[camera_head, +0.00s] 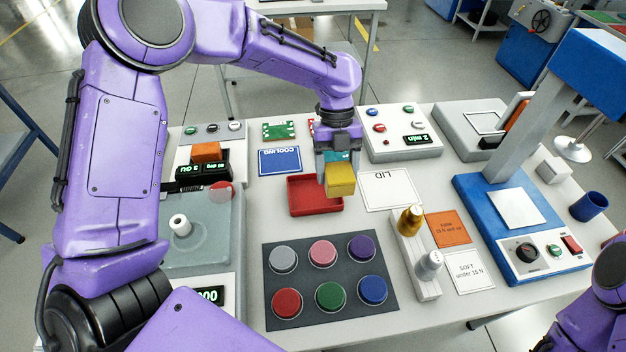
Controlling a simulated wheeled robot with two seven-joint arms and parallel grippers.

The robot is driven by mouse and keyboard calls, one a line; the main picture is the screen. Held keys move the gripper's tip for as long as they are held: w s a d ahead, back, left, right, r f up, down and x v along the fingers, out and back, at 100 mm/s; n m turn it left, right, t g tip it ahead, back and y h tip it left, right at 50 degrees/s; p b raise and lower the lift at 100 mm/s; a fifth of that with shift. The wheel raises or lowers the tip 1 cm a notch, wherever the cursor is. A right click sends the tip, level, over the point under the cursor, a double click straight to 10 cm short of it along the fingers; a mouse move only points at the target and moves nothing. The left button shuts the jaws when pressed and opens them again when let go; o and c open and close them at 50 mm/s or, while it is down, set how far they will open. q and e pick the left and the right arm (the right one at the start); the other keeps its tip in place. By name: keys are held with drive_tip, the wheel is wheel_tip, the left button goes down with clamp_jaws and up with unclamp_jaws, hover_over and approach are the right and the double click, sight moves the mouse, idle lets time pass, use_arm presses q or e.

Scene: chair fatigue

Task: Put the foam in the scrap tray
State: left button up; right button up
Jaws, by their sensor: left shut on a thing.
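A yellow foam block (341,181) is held by my left gripper (338,163), which is shut on it and points down. The block hangs over the right part of a red tray (302,208), which I take for the scrap tray. The block hides part of the tray's right side, and the visible inside of the tray looks empty. The exact height of the block above the tray is hard to tell. Part of my right arm shows at the lower right corner, but its gripper is out of view.
A dark mat (327,270) with several coloured discs lies in front of the tray. A white LID card (389,189) is right of it, and a blue COOLING card (279,161) behind it. A stand with gold and silver weights (411,219) and a blue press (520,215) stand to the right.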

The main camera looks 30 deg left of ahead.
use_arm(q)
drive_tip(key=a+f, duration=0.1)
drive_tip(key=a, duration=0.2)
drive_tip(key=p, duration=0.2)
hover_over(314, 194)
drive_tip(key=w, duration=0.1)
drive_tip(key=f, duration=0.5)
drive_tip(key=shift+w+a+f, duration=0.1)
drive_tip(key=shift+a+f, duration=0.2)
drive_tip(key=shift+s+a+f+p, duration=0.1)
drive_tip(key=shift+f+p, duration=0.25)
drive_tip(key=shift+f, duration=0.3)
drive_tip(key=shift+s+a+f+p, duration=0.1)
drive_tip(key=shift+f+p, duration=0.25)
drive_tip(key=shift+f, duration=0.6)
drive_tip(key=shift+w+f, duration=0.15)
drive_tip(key=shift+f, duration=0.05)
use_arm(e)
wheel_tip(314, 194, up, 4)
drive_tip(key=shift+f, duration=0.2)
use_arm(q)
drive_tip(key=o, duration=1.1)
drive_tip(key=shift+r, duration=0.1)
use_arm(e)
drive_tip(key=shift+r, duration=0.1)
